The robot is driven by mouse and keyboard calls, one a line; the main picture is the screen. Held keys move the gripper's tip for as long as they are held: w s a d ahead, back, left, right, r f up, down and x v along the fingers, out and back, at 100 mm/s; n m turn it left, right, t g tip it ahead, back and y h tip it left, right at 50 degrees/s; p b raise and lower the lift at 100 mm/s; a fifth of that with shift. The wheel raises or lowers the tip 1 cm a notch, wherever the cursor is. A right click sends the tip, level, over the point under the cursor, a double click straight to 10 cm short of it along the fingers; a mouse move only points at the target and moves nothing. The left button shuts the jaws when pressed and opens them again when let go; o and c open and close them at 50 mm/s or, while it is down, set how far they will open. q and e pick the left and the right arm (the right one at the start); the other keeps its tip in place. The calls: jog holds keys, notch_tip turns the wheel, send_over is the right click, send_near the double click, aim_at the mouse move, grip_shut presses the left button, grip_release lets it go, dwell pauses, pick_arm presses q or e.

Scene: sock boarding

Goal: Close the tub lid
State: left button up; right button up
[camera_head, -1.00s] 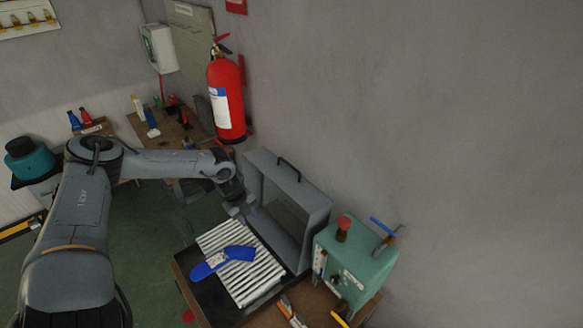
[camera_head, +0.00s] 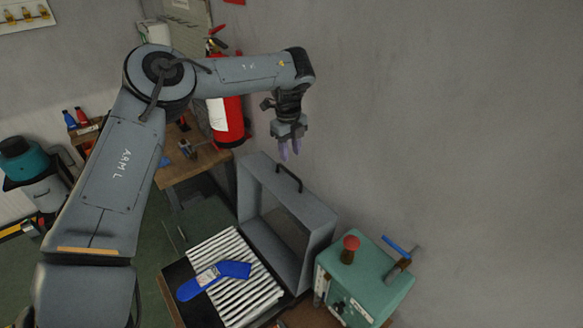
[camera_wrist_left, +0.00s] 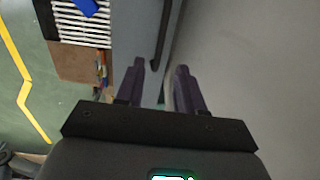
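The grey tub lid (camera_head: 318,223) stands raised at the back of the tub, with a dark handle (camera_head: 288,175) on its top edge. Below it, the tub holds a white slatted rack (camera_head: 240,298) with a blue sock (camera_head: 234,269) lying on it. My left gripper (camera_head: 290,152) points down above the lid handle, empty, fingers apart. In the left wrist view its fingertips (camera_wrist_left: 158,68) show a gap, with the handle (camera_wrist_left: 162,38) running toward that gap. It appears apart from the handle. My right gripper is not in view.
A green box (camera_head: 375,275) with a red knob and a blue-handled lever stands right of the tub. A red fire extinguisher (camera_head: 230,120) hangs on the wall behind my left arm. The grey wall (camera_head: 470,130) is close behind the lid.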

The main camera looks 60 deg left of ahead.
aim_at(291, 173)
pick_arm(q)
notch_tip(291, 173, down, 8)
jog(key=shift+w+r+p, duration=0.15)
jog(key=shift+r+p, duration=0.1)
jog(key=shift+p, duration=0.05)
grip_shut()
dwell(0.4)
